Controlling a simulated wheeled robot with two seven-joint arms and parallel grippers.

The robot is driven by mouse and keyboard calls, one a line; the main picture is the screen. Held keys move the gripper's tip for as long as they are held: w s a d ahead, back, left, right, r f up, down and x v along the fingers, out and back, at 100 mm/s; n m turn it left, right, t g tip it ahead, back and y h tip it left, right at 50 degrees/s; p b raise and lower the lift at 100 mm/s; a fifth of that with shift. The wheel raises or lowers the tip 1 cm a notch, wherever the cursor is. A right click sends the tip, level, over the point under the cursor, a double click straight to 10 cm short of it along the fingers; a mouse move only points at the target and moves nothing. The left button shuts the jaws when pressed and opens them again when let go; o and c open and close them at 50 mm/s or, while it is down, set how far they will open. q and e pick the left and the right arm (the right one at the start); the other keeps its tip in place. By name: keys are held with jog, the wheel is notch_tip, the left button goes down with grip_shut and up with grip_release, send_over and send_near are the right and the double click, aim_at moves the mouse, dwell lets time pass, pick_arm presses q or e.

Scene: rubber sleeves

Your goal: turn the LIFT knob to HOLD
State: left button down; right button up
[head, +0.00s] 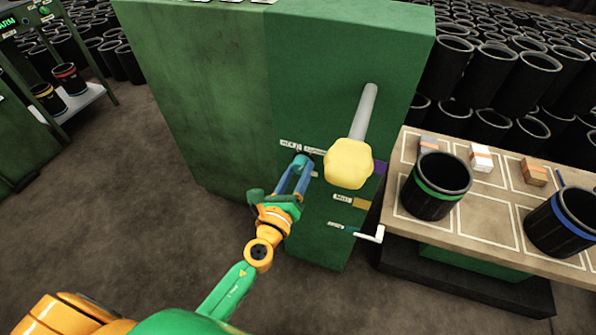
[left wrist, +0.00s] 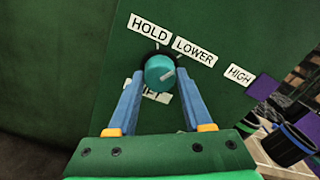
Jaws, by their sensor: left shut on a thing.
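The LIFT knob (left wrist: 160,72) is a round teal knob on the green panel. Its pale pointer mark points right and slightly up, below the LOWER label (left wrist: 194,51). The HOLD label (left wrist: 149,28) is above the knob, to the left of LOWER. The LIFT label (left wrist: 150,93) below it is partly hidden by the knob and a finger. My left gripper (left wrist: 160,85) is shut on the knob, with one blue finger on each side. In the head view my left gripper (head: 298,167) reaches the cabinet face and mostly hides the knob. My right gripper is not in view.
A lever with a yellow head (head: 348,164) stands out from the green cabinet (head: 215,100), just right of my left gripper. A white crank handle (head: 370,235) sits lower down. A table (head: 480,215) with black sleeves (head: 436,186) is at the right.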

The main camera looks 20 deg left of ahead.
pick_arm(q)
jog(key=shift+n, duration=0.3)
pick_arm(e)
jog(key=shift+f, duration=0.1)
pick_arm(q)
jog(key=shift+n+b, duration=0.4)
jog(key=shift+n, duration=0.5)
jog(key=n+b, duration=0.1)
jog(key=n, duration=0.6)
jog(key=shift+r+n, duration=0.1)
jog(key=shift+n, duration=1.2)
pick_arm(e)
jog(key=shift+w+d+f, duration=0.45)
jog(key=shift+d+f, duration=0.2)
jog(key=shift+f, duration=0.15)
pick_arm(q)
jog(key=shift+c, duration=1.6)
grip_release()
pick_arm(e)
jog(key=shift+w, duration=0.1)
